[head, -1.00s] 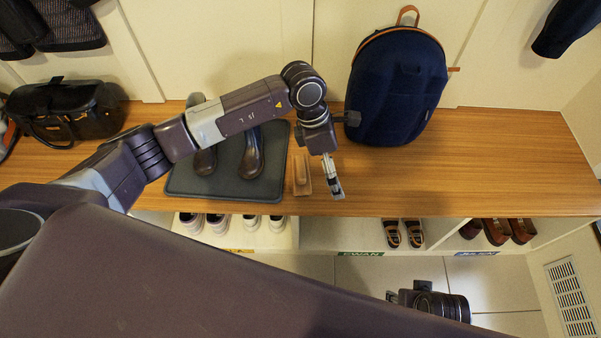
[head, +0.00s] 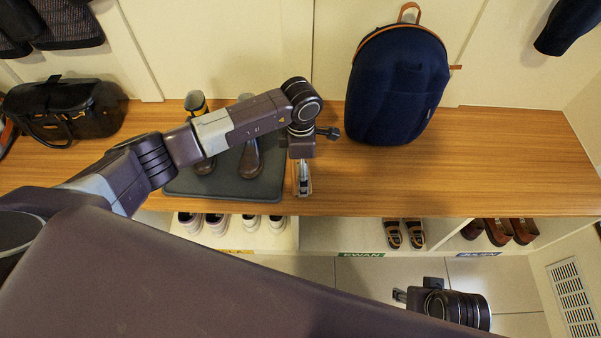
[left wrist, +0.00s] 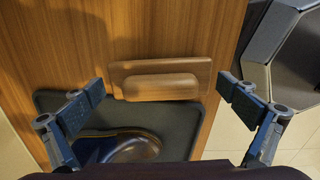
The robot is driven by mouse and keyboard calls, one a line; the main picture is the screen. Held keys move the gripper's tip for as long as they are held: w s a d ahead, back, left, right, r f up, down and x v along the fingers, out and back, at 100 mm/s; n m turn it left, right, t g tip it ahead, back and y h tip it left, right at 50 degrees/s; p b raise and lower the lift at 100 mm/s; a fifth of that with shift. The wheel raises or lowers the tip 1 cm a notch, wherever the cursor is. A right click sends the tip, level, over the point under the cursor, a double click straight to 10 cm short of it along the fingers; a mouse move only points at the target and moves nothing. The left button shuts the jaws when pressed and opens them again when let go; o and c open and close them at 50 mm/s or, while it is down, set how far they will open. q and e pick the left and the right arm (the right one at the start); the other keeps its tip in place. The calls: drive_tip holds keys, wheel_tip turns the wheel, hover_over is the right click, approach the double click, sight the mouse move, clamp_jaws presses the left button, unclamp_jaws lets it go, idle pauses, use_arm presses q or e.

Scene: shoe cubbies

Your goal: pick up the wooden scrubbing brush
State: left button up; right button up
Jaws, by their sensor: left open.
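The wooden scrubbing brush (left wrist: 160,84) lies on the wooden bench top, beside the edge of the dark boot mat, in the left wrist view. It has a flat wooden block with a raised rounded part. My left gripper (left wrist: 160,97) is open, with its two fingers on either side of the brush, apart from it. In the head view my left gripper (head: 304,180) hangs over the brush and hides most of it. My right gripper (head: 399,295) is low in front of the bench, small and partly shown; its jaws are unclear.
A dark mat (head: 215,186) with brown boots (head: 250,160) lies left of the brush. A navy backpack (head: 397,90) stands behind on the right, and a black bag (head: 70,108) at far left. Cubbies with shoes (head: 404,233) are below. The bench's right side is clear.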

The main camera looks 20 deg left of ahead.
use_arm(q)
drive_tip(key=shift+s, duration=0.15)
drive_tip(key=c, duration=1.4)
drive_tip(key=shift+a, duration=0.1)
drive_tip(key=shift+c, duration=0.2)
use_arm(e)
drive_tip(key=shift+s, duration=0.15)
use_arm(q)
drive_tip(key=shift+s+f, duration=0.1)
drive_tip(key=shift+r, duration=0.55)
drive_tip(key=c, duration=0.6)
drive_tip(key=shift+w+r+p, duration=0.15)
drive_tip(key=shift+r+p, duration=0.05)
drive_tip(key=shift+r, duration=0.45)
drive_tip(key=shift+w+r+p, duration=0.15)
drive_tip(key=shift+r+p, duration=0.05)
drive_tip(key=shift+r, duration=0.4)
drive_tip(key=c, duration=0.3)
wheel_tip(320, 180, up, 17)
drive_tip(key=shift+f+p, duration=0.15)
drive_tip(key=shift+p, duration=0.85)
drive_tip(key=shift+c, duration=0.2)
use_arm(e)
wheel_tip(320, 180, down, 10)
drive_tip(key=s, duration=0.1)
drive_tip(key=shift+r+g, duration=0.25)
drive_tip(key=shift+g, duration=0.05)
